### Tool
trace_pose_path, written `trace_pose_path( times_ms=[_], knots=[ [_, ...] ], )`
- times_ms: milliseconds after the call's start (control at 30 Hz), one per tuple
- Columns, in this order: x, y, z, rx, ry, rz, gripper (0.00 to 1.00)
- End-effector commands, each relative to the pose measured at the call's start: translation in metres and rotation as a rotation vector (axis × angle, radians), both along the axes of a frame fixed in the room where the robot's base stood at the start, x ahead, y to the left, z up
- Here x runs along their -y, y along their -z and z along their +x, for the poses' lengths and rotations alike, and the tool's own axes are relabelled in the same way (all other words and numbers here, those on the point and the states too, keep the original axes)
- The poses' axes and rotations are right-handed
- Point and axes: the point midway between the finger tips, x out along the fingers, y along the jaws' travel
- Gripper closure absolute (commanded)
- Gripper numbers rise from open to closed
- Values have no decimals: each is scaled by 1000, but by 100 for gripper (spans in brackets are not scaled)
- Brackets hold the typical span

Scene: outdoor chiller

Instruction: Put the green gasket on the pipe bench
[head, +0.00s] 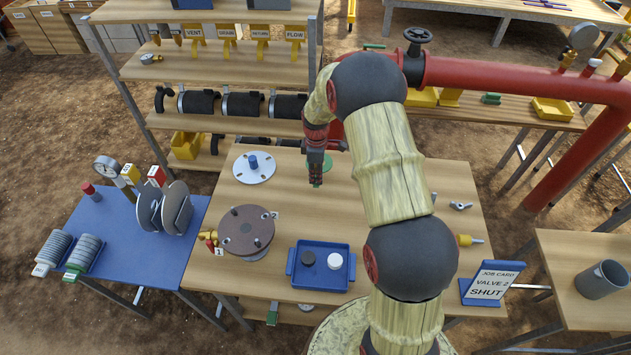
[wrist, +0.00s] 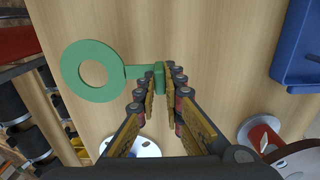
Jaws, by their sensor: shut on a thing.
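The green gasket (wrist: 69,72) is a flat ring with a straight handle ending in a small block. My gripper (wrist: 160,85) is shut on that block, with the ring sticking out to the left in the wrist view. In the head view my gripper (head: 316,182) points down over the back middle of the central wooden table (head: 375,190), and the gasket (head: 327,165) is partly hidden behind it. The gap between gasket and tabletop is hard to tell. A wooden bench (head: 515,112) with yellow trays stands under the red pipe (head: 500,78) at the back right.
The central table holds a blue tray (head: 320,284) with two pucks, a brown flanged disc (head: 248,232), a pale flange (head: 254,167) and a job card (head: 492,283). Shelves (head: 215,68) stand behind it. The red pipe and its handwheel (head: 418,37) rise close behind my arm.

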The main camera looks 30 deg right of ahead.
Motion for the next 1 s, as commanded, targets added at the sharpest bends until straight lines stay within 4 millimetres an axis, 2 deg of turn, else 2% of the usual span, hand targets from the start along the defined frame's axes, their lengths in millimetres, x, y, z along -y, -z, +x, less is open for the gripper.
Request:
trace_pose_path(
  times_ms=[267, 500, 867, 900, 1000],
  knots=[
    [3, 14, 11, 1, 0, -1, 100],
    [4, 44, 12, 0, 0, 0, 100],
    [4, 48, 13, 1, 0, -1, 100],
    [4, 49, 12, 1, 0, -1, 90],
    [4, 48, 12, 1, 0, -1, 84]
  ],
)
